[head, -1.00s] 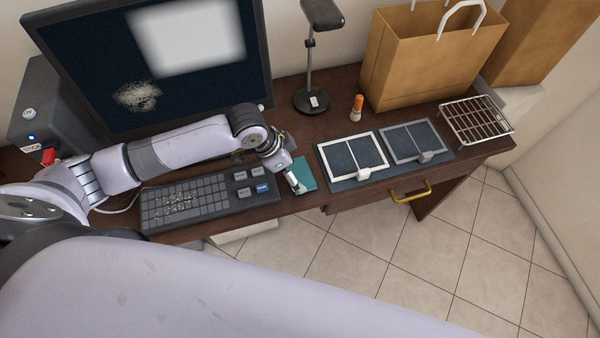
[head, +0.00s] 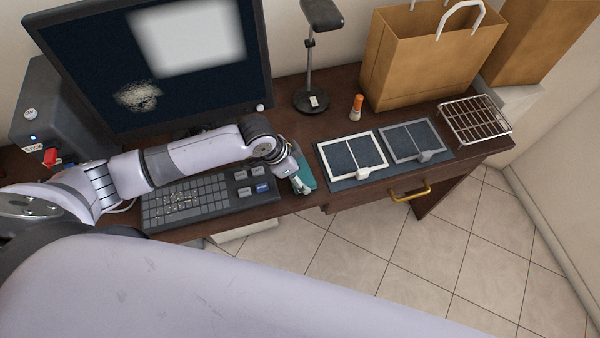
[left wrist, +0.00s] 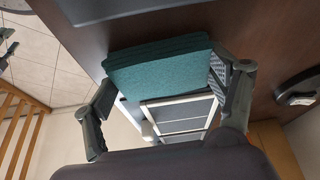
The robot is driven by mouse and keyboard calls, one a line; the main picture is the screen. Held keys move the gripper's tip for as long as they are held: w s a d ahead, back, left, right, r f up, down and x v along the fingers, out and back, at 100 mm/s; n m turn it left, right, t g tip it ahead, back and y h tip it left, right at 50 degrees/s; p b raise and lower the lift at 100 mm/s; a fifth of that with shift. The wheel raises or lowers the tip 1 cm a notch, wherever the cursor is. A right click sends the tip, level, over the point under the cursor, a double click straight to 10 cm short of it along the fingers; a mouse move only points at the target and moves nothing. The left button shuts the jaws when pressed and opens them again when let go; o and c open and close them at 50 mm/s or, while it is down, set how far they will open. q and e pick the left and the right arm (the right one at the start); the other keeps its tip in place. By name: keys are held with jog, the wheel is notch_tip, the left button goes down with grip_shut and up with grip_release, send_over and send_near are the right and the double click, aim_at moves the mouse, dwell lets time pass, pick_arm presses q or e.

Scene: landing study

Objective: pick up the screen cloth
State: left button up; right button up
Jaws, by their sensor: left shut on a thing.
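The screen cloth (head: 307,168) is a folded teal pad at the right end of the keyboard, near the desk's front edge. It also shows in the left wrist view (left wrist: 160,66), where it spans the space between the fingers and its layered edge faces me. My left gripper (head: 300,187) is at the cloth and shut on it. In the left wrist view the fingers (left wrist: 165,95) stand wide apart, the right one against the cloth's edge. I cannot tell whether the cloth is clear of the desk.
The keyboard (head: 195,203) lies left of the cloth and a dark mat with two framed panels (head: 352,155) lies just right. A monitor (head: 95,75), lamp (head: 311,98), orange-capped bottle (head: 356,107), paper bag (head: 425,70) and wire rack (head: 475,120) stand farther back or right.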

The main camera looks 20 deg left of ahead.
aim_at(298, 173)
pick_arm(q)
jog(key=shift+c, duration=1.2)
jog(key=shift+r, duration=0.55)
notch_tip(298, 173, up, 19)
